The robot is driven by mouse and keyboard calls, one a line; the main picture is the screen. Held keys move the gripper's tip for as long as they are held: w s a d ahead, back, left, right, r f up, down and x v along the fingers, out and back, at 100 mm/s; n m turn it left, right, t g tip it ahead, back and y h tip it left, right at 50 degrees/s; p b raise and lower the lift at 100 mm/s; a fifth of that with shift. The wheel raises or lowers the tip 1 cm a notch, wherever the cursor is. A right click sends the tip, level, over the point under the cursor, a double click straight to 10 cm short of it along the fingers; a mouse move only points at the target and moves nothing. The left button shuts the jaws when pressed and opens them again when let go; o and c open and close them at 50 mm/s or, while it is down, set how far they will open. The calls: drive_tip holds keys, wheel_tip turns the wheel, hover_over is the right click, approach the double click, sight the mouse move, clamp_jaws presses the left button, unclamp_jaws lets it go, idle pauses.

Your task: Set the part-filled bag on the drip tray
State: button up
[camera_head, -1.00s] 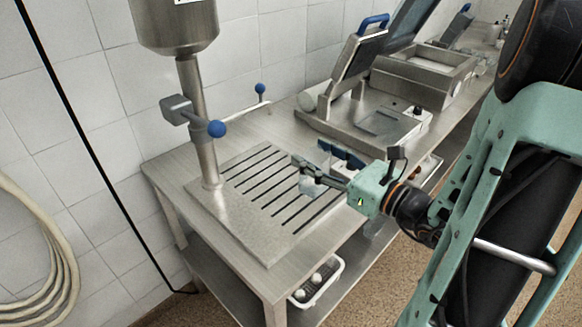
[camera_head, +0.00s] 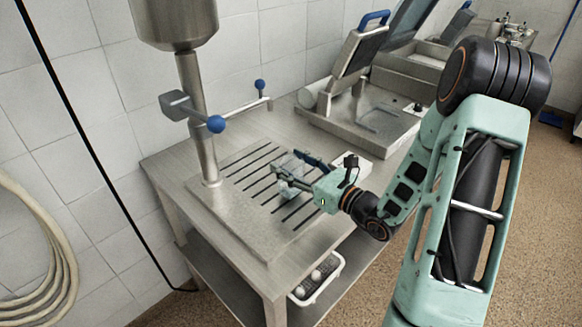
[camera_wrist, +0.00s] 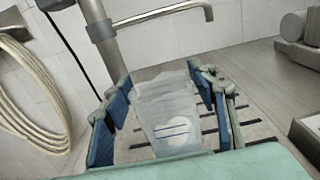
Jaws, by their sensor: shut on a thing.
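A clear bag with pale contents and blue lines shows in the wrist view (camera_wrist: 172,112). My gripper (camera_head: 290,168) is shut on the bag, with its blue-padded fingers on either side of it, also seen in the wrist view (camera_wrist: 165,95). The slotted steel drip tray (camera_head: 222,208) lies on the steel table at the foot of the filler column. The bag (camera_head: 289,163) is over the slotted area in the head view, small and partly hidden by the fingers. I cannot tell whether it touches the tray.
A steel filler column (camera_head: 198,130) with a hopper and a blue-knobbed lever (camera_head: 214,124) rises at the tray's left. A steel machine with a tilted lid (camera_head: 357,55) stands behind to the right.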

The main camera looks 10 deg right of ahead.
drive_tip(key=shift+f, duration=0.65)
drive_tip(key=shift+f, duration=0.15)
drive_tip(key=o, duration=1.5)
drive_tip(key=b+v, duration=0.1)
drive_tip(key=v, duration=1.1)
